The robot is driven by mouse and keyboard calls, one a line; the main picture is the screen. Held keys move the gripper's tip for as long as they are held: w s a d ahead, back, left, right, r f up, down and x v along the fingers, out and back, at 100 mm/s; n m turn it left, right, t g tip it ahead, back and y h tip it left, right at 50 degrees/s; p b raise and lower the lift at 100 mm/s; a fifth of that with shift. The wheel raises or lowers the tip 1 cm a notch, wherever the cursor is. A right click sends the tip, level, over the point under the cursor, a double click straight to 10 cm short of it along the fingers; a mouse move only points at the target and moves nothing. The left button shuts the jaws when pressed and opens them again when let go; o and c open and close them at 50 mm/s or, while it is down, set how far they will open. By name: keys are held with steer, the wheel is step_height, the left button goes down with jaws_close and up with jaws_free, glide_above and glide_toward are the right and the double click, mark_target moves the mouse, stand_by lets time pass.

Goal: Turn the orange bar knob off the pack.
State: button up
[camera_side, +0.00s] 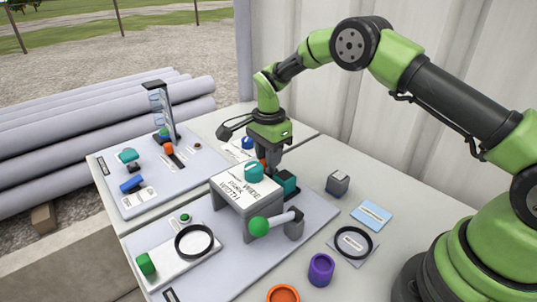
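My gripper (271,160) points down behind the raised grey block (228,190) with printed lettering. A small orange piece (263,162) shows right at its fingers, mostly hidden by the fingers and the block; it may be the orange bar knob. I cannot tell whether the fingers are apart or closed on it. Another orange piece (168,149) sits on the left panel (135,203), at the foot of an upright dark post. No part is clearly marked as the pack.
A teal knob (254,172) tops the block, and a teal part (286,181) stands close beside the gripper. A purple cup (321,269), an orange ring (283,294) and a grey cube (338,183) stand at right.

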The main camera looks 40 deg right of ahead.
steer(key=shift+o, duration=1.3)
step_height(320, 180, up, 10)
steer(key=s+r+n+t+y, duration=0.1)
steer(key=s+r+n+t, duration=0.3)
steer(key=s+r+n, duration=0.7)
steer(key=s+r+n+t, duration=0.1)
steer(key=s, duration=0.7)
steer(key=s+a+r+n+t+y, duration=0.1)
steer(key=s+r+n+t, duration=0.1)
steer(key=s, duration=0.7)
steer(key=shift+a, duration=0.3)
